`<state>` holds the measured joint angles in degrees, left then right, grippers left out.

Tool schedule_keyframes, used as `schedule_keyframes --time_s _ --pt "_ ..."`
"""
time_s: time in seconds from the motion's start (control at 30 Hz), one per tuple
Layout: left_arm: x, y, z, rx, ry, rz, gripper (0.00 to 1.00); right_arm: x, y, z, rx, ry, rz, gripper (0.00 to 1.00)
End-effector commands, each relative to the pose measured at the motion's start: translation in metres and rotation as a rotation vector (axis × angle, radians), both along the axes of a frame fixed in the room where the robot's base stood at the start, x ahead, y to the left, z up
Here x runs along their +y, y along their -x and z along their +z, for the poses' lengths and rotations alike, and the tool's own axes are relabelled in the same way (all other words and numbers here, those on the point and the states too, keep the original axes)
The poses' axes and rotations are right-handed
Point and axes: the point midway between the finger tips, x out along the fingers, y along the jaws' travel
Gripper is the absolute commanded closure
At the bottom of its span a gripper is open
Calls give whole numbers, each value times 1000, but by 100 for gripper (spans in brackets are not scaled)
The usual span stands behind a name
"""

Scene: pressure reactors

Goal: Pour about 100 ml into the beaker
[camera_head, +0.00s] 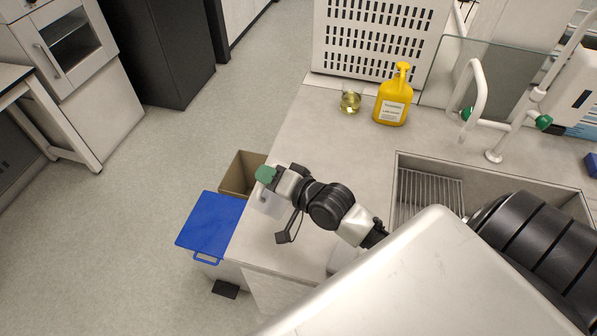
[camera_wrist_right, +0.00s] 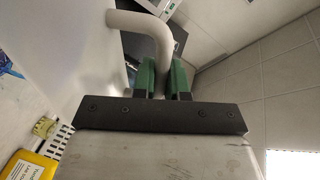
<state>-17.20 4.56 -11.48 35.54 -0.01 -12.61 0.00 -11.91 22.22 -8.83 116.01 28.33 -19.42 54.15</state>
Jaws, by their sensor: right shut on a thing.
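A small clear glass beaker (camera_head: 350,102) stands on the counter beside the yellow bottle, with yellowish liquid showing in it. The beaker also shows at the lower left in the right wrist view (camera_wrist_right: 45,127). My right gripper (camera_head: 266,175), with green fingertips, is at the counter's left edge, well to the left of and nearer than the beaker. It is shut on the curved pale handle of a whitish container (camera_head: 262,204); the handle shows between the fingers in the right wrist view (camera_wrist_right: 160,42). The container's contents are hidden. My left gripper is out of view.
The yellow pump bottle (camera_head: 393,104) stands just right of the beaker. A sink (camera_head: 430,192) with white taps (camera_head: 478,85) lies to the right. A vented white housing (camera_head: 375,40) stands behind. A blue-lidded bin (camera_head: 212,222) is below the counter edge. Counter between gripper and beaker looks clear.

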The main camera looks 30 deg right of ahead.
Motion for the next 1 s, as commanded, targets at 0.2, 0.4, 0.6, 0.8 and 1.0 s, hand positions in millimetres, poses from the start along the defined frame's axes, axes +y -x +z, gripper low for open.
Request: schedule_keyframes --time_s 0.2,0.4,0.6,0.8,1.0 --pt "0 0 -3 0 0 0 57 12 6 -17 -45 99 -1 100" --pt "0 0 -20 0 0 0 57 36 16 -57 -200 419 -1 100" --pt "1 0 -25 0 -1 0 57 43 20 -66 -225 471 -1 100" --pt "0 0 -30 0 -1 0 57 52 24 -75 -256 539 -1 100" --pt "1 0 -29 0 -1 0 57 53 25 -75 -261 549 0 100"
